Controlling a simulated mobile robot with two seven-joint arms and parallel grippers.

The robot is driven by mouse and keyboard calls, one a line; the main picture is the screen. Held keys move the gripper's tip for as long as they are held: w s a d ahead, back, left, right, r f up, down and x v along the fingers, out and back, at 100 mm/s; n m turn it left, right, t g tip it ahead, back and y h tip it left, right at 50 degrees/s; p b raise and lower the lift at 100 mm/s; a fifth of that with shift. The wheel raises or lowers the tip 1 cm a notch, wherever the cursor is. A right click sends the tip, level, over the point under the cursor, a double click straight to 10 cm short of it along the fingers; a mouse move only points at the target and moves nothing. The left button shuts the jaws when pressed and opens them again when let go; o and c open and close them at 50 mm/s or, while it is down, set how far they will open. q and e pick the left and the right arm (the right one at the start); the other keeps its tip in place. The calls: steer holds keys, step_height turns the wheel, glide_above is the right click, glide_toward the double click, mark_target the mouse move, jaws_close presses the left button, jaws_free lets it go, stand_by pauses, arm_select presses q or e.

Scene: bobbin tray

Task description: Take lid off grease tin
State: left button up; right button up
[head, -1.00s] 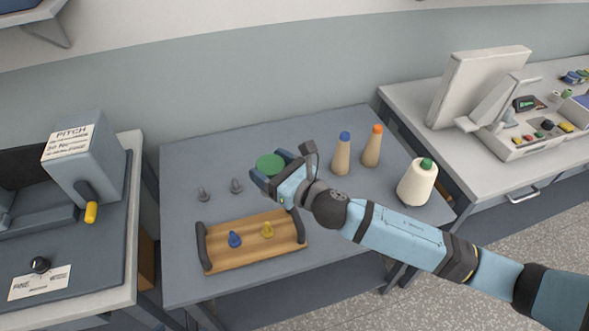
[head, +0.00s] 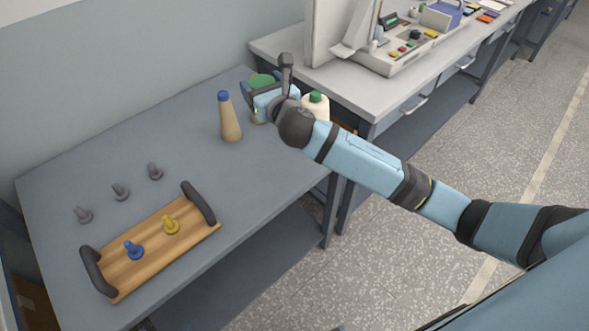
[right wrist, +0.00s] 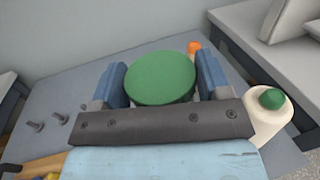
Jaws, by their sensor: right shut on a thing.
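A round green lid (head: 261,80) is at the back right of the grey table in the head view. My right gripper (head: 260,93) is shut on it. In the right wrist view the green lid (right wrist: 160,78) sits between the two blue fingers of my right gripper (right wrist: 162,80), its flat top facing the camera. The grease tin's body does not show; I cannot tell whether it is under the lid or hidden behind the gripper. My left gripper is not in view.
A blue-tipped cone (head: 230,118) stands left of the gripper, and a white spool (head: 317,106) with a green top stands to its right. An orange tip (right wrist: 194,47) shows behind the lid. A wooden tray (head: 190,240) and several grey pegs (head: 120,191) are at left. The table's middle is clear.

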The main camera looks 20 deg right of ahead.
steer(key=shift+d+f+h, duration=0.3)
steer(key=shift+d+f, duration=0.4)
steer(key=shift+f, duration=0.1)
step_height(320, 180, down, 18)
steer(key=b, duration=0.5)
steer(key=shift+r, duration=0.2)
steer(key=shift+f+b, duration=0.35)
steer(key=shift+f, duration=0.15)
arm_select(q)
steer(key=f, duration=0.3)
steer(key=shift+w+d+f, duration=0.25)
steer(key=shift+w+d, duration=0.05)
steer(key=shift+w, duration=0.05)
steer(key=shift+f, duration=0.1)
